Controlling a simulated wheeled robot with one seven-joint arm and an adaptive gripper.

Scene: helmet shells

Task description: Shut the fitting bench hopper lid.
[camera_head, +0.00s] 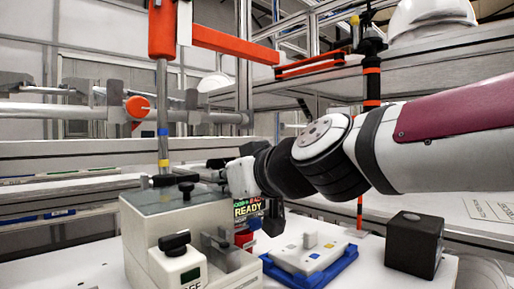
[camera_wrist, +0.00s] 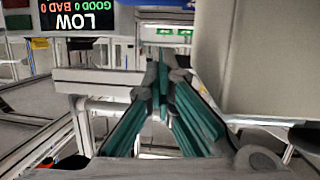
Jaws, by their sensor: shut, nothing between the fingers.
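A pale boxy machine on the bench, which looks like the hopper (camera_head: 150,236), stands at left of centre in the head view. Its grey, see-through-looking lid (camera_head: 152,202) carries a dark knob and appears to lie about flat on top. I cannot tell whether it is fully down. My gripper (camera_wrist: 162,68) is shut and empty, its teal fingers together in the wrist view. In the head view my arm reaches in from the right to just beside the box's right rear, and the fingertips are hidden. A plain pale panel at the wrist view's right cannot be identified.
A blue tray (camera_head: 345,262) with a pale block plate and a black cube (camera_head: 414,244) stand to the right. An orange-topped post (camera_head: 162,110) rises behind the box. A white helmet shell (camera_head: 430,16) sits on the upper shelf.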

